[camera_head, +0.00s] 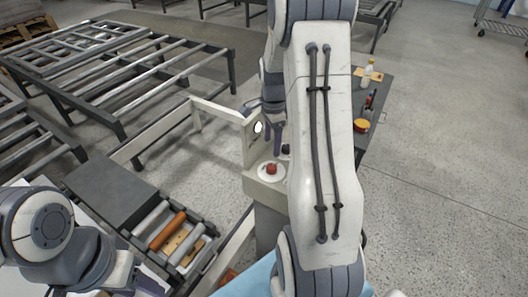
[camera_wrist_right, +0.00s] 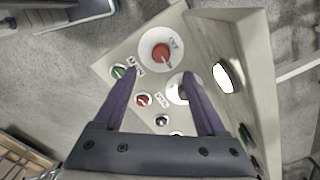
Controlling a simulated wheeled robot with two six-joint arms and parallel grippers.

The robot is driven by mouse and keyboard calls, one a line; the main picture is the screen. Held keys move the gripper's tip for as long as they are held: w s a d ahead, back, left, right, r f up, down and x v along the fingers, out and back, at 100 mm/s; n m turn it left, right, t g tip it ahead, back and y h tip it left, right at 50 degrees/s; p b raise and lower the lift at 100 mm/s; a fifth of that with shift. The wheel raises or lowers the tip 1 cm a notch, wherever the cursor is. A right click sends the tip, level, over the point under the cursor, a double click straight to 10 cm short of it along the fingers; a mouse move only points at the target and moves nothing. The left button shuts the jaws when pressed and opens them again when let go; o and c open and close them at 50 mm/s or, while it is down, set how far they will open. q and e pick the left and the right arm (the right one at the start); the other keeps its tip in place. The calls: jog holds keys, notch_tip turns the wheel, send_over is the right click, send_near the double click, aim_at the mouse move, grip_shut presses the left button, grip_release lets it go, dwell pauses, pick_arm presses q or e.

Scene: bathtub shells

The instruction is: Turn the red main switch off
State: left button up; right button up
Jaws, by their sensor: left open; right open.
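The red main switch (camera_head: 271,169) is a red knob on a white round plate on top of a pale control box (camera_head: 252,186) in the head view. In the right wrist view the red switch (camera_wrist_right: 161,52) sits at top centre, with a pointer mark towards its lower right. My right gripper (camera_head: 272,136) is open and empty above the box. In its wrist view the right gripper (camera_wrist_right: 160,76) has its fingertips spread on either side, short of the switch and apart from it. My left gripper (camera_head: 148,287) is partly visible at the lower left edge, far from the box.
Beside the switch are a green button (camera_wrist_right: 118,72), a small red button (camera_wrist_right: 143,99), a black knob (camera_wrist_right: 183,90) partly behind a finger, and a small black knob (camera_wrist_right: 162,121). An upright panel with a white light (camera_head: 257,127) rises behind. A roller conveyor (camera_head: 110,60) stands left.

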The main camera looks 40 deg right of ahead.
aim_at(271, 166)
notch_tip(271, 166, down, 9)
jog(key=shift+w+r+p, duration=0.1)
jog(key=shift+p, duration=0.9)
jog(key=shift+d+f, duration=0.1)
jog(key=shift+f, duration=0.75)
grip_shut()
